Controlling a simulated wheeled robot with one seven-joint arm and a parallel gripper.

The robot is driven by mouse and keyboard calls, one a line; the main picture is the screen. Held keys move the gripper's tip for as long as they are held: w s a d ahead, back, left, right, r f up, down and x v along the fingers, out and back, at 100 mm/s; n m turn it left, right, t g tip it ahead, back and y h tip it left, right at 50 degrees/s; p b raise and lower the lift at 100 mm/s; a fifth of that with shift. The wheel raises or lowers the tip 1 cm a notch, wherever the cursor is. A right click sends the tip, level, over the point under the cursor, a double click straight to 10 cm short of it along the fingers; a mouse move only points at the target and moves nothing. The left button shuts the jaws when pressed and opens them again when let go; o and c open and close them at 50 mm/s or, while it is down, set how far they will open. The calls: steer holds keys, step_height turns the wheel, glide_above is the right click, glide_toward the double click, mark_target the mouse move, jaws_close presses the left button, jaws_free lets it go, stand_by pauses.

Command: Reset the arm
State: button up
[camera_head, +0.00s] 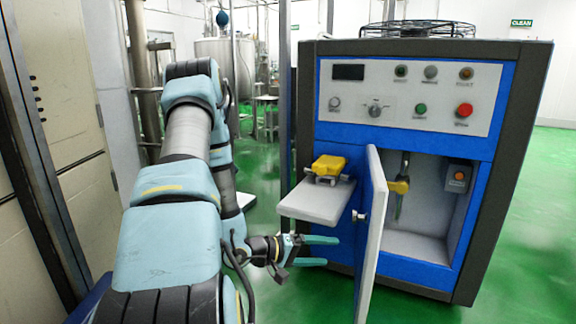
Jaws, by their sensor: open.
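My arm (170,230) stretches forward on the left side of the view and folds back down. My gripper (322,251) points to the right, low in front of the machine. Its two teal fingers are apart, with nothing between them. It sits below the white shelf (315,203) and left of the machine's open door (372,240). The gripper looks apart from the door, though the exact gap is hard to judge.
The blue and grey machine (405,133) has a control panel above an open compartment (415,225) with a yellow-handled valve (398,187). A yellow part (329,165) sits on the shelf. A wall panel (50,150) stands at left. Green floor (535,230) is clear at right.

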steer(key=w+a+r+m+t+y, duration=0.1)
steer(key=a+r+y, duration=0.2)
steer(key=a+y, duration=0.35)
steer(key=w+a+r+m+y, duration=0.1)
steer(key=a+r+y, duration=0.2)
steer(key=a+y, duration=0.4)
steer(key=s+a+r+g+p, duration=0.1)
steer(key=s+r+g, duration=0.1)
steer(key=s+r, duration=0.3)
steer(key=s+a+r+g, duration=0.1)
steer(key=s+r+g, duration=0.15)
steer(key=s, duration=0.55)
step_height(320, 180, up, 20)
steer(key=p, duration=2)
steer(key=shift+w+t+y, duration=0.15)
steer(key=shift+t+y, duration=0.2)
steer(key=shift+c, duration=0.2)
